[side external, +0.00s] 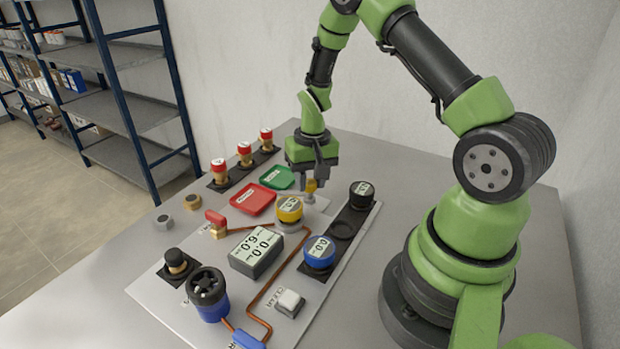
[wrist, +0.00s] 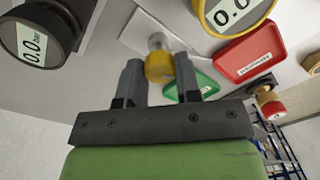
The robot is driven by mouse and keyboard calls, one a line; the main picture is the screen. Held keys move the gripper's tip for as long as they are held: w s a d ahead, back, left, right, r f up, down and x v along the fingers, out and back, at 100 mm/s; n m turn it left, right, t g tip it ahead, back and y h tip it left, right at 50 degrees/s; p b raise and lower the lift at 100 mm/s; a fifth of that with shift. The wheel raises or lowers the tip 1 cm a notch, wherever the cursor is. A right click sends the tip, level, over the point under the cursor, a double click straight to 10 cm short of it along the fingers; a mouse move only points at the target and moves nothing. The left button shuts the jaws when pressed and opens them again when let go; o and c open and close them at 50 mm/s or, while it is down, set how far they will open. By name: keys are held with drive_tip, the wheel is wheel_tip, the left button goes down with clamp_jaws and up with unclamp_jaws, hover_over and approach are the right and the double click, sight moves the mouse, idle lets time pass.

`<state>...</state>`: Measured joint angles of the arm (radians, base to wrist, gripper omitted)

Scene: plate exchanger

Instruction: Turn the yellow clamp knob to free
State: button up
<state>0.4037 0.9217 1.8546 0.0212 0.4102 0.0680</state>
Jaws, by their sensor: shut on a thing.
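The knob's pointer or markings are too small to read.
A yellow-rimmed gauge (side external: 289,209) stands close in front, and a black gauge (side external: 361,194) is to the right. A red tray (side external: 252,199) and a green tray (side external: 279,177) lie to the left. A blue gauge (side external: 319,252) and copper pipe (side external: 262,303) are nearer the front.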

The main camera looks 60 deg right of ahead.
sight(312, 182)
drive_tip(key=shift+m, duration=2.2)
drive_tip(key=o, duration=0.9)
drive_tip(key=r, duration=1)
drive_tip(key=shift+s, duration=0.2)
